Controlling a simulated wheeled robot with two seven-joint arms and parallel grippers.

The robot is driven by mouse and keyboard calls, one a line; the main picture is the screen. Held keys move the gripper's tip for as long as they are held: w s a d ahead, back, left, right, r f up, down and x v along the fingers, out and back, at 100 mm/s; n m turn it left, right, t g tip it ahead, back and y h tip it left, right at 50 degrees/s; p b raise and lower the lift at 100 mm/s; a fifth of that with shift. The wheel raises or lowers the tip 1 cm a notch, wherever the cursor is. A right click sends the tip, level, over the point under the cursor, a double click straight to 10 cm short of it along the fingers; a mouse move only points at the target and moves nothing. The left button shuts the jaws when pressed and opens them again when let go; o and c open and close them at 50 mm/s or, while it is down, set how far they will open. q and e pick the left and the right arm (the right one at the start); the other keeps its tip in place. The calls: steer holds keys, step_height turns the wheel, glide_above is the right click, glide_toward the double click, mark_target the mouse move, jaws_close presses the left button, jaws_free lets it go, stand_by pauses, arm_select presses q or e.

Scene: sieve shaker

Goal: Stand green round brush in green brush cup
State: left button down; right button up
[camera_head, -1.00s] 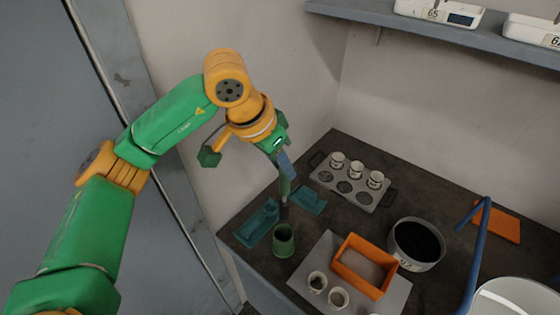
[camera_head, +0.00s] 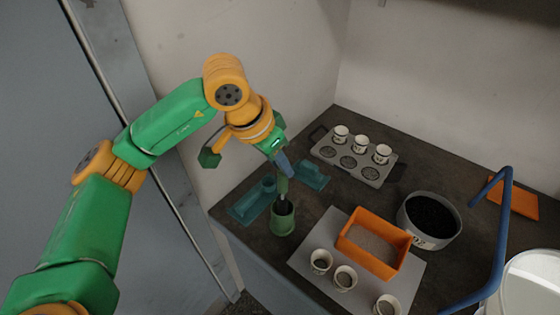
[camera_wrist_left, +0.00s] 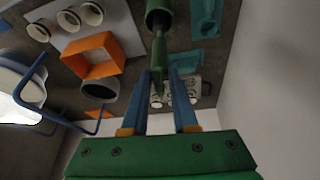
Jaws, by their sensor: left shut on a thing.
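My left gripper (camera_head: 284,172) points down over the bench with its blue fingers shut on the green round brush (camera_head: 283,187). The brush hangs nearly upright, bristles down. The green brush cup (camera_head: 282,221) stands upright on the bench right below it. In the head view the dark bristle end overlaps the cup's mouth; how deep it reaches inside is hard to tell. In the left wrist view the brush (camera_wrist_left: 159,55) lies between the fingertips (camera_wrist_left: 160,75) and its far end meets the opening of the cup (camera_wrist_left: 158,14). My right gripper is out of view.
Teal holders (camera_head: 248,207) lie beside and behind the cup. To the right are an orange open box (camera_head: 372,262) on a grey mat (camera_head: 318,288), several small white cups (camera_head: 345,278), a dark-filled round pan (camera_head: 432,240) and a blue bent bar (camera_head: 498,220). A cup rack (camera_head: 390,168) stands behind.

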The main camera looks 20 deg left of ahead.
arm_select(q)
steer(key=shift+f, duration=0.55)
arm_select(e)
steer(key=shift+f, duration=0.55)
arm_select(q)
steer(key=shift+r, duration=0.1)
steer(key=c, duration=0.6)
jaws_free()
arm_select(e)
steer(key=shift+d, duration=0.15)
arm_select(q)
steer(key=b+v, duration=0.1)
steer(key=v, duration=0.6)
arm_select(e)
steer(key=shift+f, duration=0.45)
